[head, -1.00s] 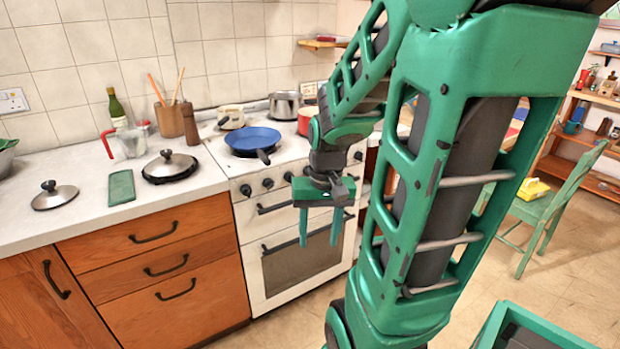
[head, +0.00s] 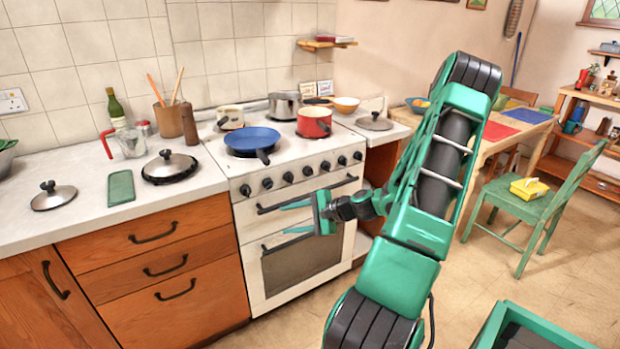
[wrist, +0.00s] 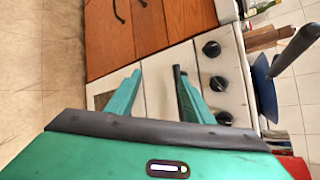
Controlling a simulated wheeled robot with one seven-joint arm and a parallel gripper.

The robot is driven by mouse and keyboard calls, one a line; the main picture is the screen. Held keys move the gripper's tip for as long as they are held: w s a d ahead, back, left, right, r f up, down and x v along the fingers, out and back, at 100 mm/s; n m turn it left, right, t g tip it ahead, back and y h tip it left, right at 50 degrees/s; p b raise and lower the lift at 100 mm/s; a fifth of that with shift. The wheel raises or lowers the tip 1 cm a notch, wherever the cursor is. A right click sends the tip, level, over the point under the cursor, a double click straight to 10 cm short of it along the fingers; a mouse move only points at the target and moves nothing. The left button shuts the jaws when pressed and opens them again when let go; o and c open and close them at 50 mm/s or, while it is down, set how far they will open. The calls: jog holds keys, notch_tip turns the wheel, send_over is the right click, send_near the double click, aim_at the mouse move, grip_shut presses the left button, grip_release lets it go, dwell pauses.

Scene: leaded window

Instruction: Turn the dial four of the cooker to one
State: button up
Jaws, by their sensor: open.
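The white cooker (head: 245,212) has a row of several black dials along its front. Counting from the left, the fourth dial (head: 307,171) is in plain sight; its pointer setting is too small to read. Three dials show in the wrist view, the middle one (wrist: 218,84) clear of my fingers; which numbers they are I cannot tell. My gripper (head: 288,218) is open and empty, fingers pointing left in front of the oven door, below the dials. In the wrist view my gripper (wrist: 158,72) has the dark oven handle (wrist: 178,72) close by its right finger; contact is unclear.
A blue pan (head: 252,138), a red pot (head: 314,122) and a steel pot (head: 284,105) stand on the hob. The oven handle (head: 325,190) juts out under the dials. A green chair (head: 540,205) stands at right. Floor before the cooker is open.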

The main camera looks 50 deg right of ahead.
jog(key=d+r+m+t+h, duration=0.2)
jog(key=d+m+t, duration=0.1)
jog(key=d+m, duration=0.3)
jog(key=m+t+h, duration=0.3)
jog(key=m+h, duration=0.3)
send_near(311, 174)
jog(key=w, duration=0.3)
jog(key=w+d, duration=0.1)
jog(key=w, duration=0.5)
jog(key=shift+w+d, duration=0.1)
jog(key=shift+d, duration=0.3)
jog(key=shift+c, duration=0.2)
jog(key=c, duration=1)
jog(key=shift+a, duration=0.1)
